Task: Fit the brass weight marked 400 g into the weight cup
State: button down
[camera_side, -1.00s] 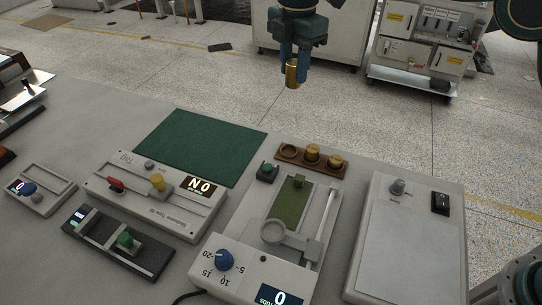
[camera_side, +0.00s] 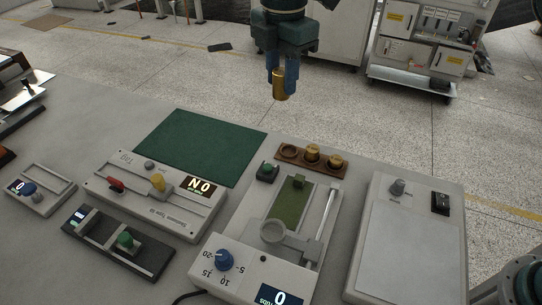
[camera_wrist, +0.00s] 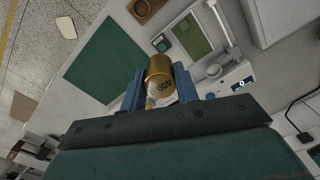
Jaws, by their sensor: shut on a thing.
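My gripper (camera_side: 283,80) is shut on a brass weight (camera_side: 281,88) and holds it high in the air, past the table's back edge in the side view. In the wrist view the brass weight (camera_wrist: 160,74) sits between the two fingers of my gripper (camera_wrist: 160,90). Its dark marking is upside down and partly readable, with two zeros. A round grey cup (camera_side: 273,231), which looks like the weight cup, sits on the tester below the green strip. It appears empty, and my gripper is well away from it.
A wooden rack (camera_side: 290,160) has an empty left hole and two other brass weights (camera_side: 312,155). The tester (camera_side: 225,238) has a blue dial and a metal rod. A green mat (camera_side: 200,145) lies clear at left. Other instruments stand on both sides.

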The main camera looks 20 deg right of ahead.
jog(key=s+a+r, duration=0.2)
jog(key=s+a, duration=0.2)
jog(key=s, duration=0.4)
jog(key=s+a+r, duration=0.2)
jog(key=s+a, duration=0.3)
jog(key=s, duration=0.4)
jog(key=f, duration=2)
jog(key=shift+w+d, duration=0.15)
jog(key=shift+d, duration=0.1)
jog(key=shift+f, duration=0.15)
jog(key=c, duration=1.1)
grip_release()
jog(key=shift+o, duration=0.2)
notch_tip(320, 180, up, 12)
